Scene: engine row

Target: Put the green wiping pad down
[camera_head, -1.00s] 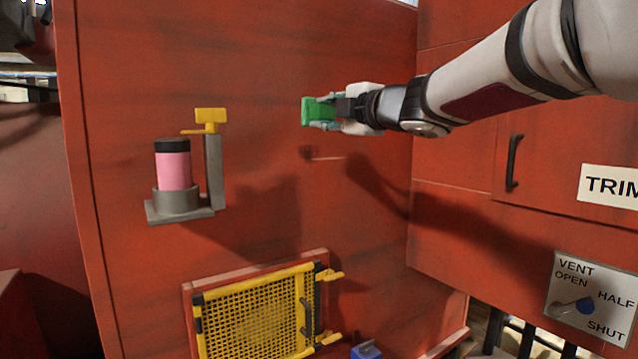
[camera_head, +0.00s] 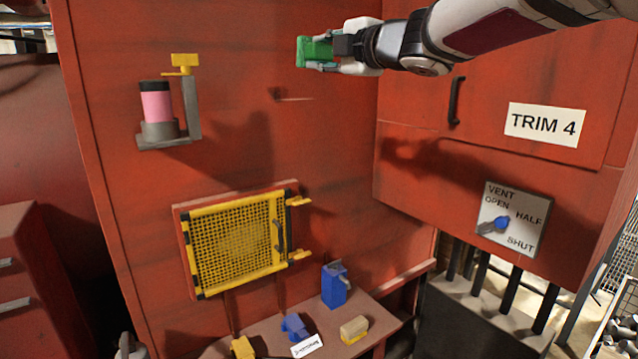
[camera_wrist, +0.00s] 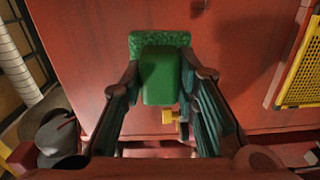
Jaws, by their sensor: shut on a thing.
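The green wiping pad (camera_head: 316,51) is held at the tips of my gripper (camera_head: 328,52), high in front of the red wall in the head view. In the wrist view the pad (camera_wrist: 161,72) is a green block with a wider textured end, and the two fingers of my gripper (camera_wrist: 160,88) close on its sides. The pad is in the air, apart from any surface that I can see. A small shelf (camera_head: 222,347) juts from the wall well below it.
On the shelf are a blue box-like thing (camera_head: 335,286), a blue piece (camera_head: 295,326), a tan-and-yellow block (camera_head: 354,330), a yellow piece (camera_head: 243,347) and a white label (camera_head: 307,346). A yellow mesh guard (camera_head: 235,243) and a pink canister (camera_head: 156,106) are on the wall. A vent dial panel (camera_head: 512,220) is at right.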

